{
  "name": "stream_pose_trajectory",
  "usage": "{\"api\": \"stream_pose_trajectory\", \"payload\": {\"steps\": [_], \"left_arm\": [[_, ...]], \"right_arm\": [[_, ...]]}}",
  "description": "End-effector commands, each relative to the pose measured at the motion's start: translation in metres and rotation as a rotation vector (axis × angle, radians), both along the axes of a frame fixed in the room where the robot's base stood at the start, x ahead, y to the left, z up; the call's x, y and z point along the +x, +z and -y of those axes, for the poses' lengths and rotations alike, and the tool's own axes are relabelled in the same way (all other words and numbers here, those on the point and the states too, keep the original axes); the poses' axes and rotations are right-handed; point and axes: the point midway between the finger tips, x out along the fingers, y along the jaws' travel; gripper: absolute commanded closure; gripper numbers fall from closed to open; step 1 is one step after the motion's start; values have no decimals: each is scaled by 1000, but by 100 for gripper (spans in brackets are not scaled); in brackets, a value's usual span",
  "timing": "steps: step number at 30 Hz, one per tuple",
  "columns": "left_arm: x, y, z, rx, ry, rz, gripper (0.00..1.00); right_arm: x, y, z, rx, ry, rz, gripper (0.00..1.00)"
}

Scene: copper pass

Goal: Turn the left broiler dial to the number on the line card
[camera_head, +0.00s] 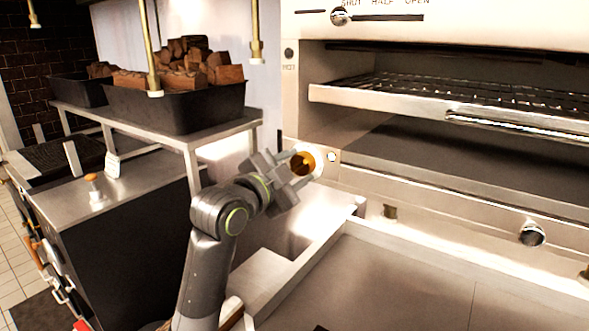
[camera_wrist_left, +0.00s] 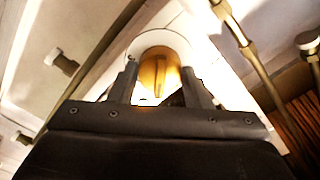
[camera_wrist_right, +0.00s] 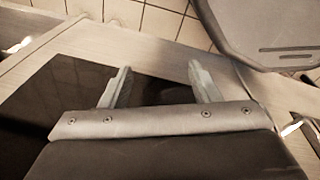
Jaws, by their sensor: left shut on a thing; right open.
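The left broiler dial (camera_head: 303,163) is a brass-coloured knob on a pale round plate, on the broiler's left front post. My left gripper (camera_head: 300,172) reaches it from the front left and is shut on it. In the left wrist view the dial (camera_wrist_left: 158,75) sits between the two fingers, with a dark line along its face. The numbers around the dial cannot be read. No line card can be made out. My right gripper (camera_wrist_right: 160,85) is open and empty in the right wrist view, away from the broiler.
The broiler (camera_head: 430,200) has a wire rack (camera_head: 450,95) pulled forward and a slider knob (camera_head: 340,16) above. Another knob (camera_head: 532,236) is at lower right. A black tray of wood chunks (camera_head: 180,108) stands on a shelf at left. Brass pipes (camera_head: 150,50) hang in front.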

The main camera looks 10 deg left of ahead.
Motion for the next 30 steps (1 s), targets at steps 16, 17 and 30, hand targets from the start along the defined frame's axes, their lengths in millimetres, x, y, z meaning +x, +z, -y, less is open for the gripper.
{"api": "stream_pose_trajectory", "payload": {"steps": [16,17,30], "left_arm": [[-2,-1,-1,-1,0,0,34],[-3,-1,-1,-1,1,-1,34],[-69,-2,-29,4,3,3,34]], "right_arm": [[0,-1,0,0,0,0,44],[0,-1,0,0,0,0,44],[0,-17,1,-1,0,0,44]]}}
